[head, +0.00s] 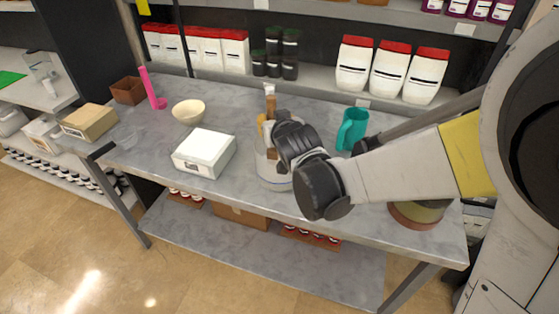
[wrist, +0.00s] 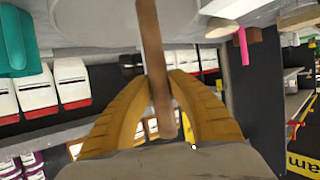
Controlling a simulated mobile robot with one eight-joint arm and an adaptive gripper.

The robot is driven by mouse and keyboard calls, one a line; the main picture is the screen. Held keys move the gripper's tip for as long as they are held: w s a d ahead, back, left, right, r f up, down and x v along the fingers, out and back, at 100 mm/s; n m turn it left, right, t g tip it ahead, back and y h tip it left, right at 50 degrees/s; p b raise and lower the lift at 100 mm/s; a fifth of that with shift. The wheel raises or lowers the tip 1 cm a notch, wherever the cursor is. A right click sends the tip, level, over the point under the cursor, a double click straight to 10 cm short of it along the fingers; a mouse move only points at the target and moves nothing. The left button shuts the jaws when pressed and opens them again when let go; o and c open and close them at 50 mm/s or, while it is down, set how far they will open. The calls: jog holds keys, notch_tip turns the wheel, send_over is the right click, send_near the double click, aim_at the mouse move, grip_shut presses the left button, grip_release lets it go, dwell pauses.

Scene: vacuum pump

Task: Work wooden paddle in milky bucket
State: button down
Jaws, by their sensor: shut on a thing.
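The milky bucket (head: 268,174) stands on the grey bench, partly hidden behind my arm; its pale round shape also shows at the top of the wrist view (wrist: 88,12). The wooden paddle (head: 270,103) has its handle top showing above my gripper (head: 265,125), over the bucket. In the wrist view the brown paddle handle (wrist: 150,38) runs between the yellow fingers of my gripper (wrist: 158,78), which are shut on it. The handle points down toward the bucket. The paddle's lower end and the bucket's inside are hidden.
A white box (head: 204,153) stands left of the bucket, with a cream bowl (head: 189,111) behind it. A teal pitcher (head: 352,130) stands to the right. A green-brown round pot (head: 416,215) sits under my arm. Shelves with red-lidded tubs (head: 389,70) rise behind.

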jog(key=shift+s+a, duration=0.15)
jog(key=shift+a, duration=0.2)
jog(key=shift+s+d, duration=0.1)
jog(key=shift+s, duration=0.05)
jog(key=s, duration=0.1)
jog(key=s+d, duration=0.1)
jog(key=s, duration=0.1)
jog(key=shift+s+d, duration=0.3)
jog(key=shift+d, duration=0.05)
jog(key=shift+w+d, duration=0.3)
jog(key=shift+d, duration=0.35)
jog(key=shift+w+d, duration=0.35)
jog(key=shift+d, duration=0.25)
jog(key=shift+w+d, duration=0.3)
jog(key=shift+d, duration=0.35)
jog(key=shift+w, duration=0.1)
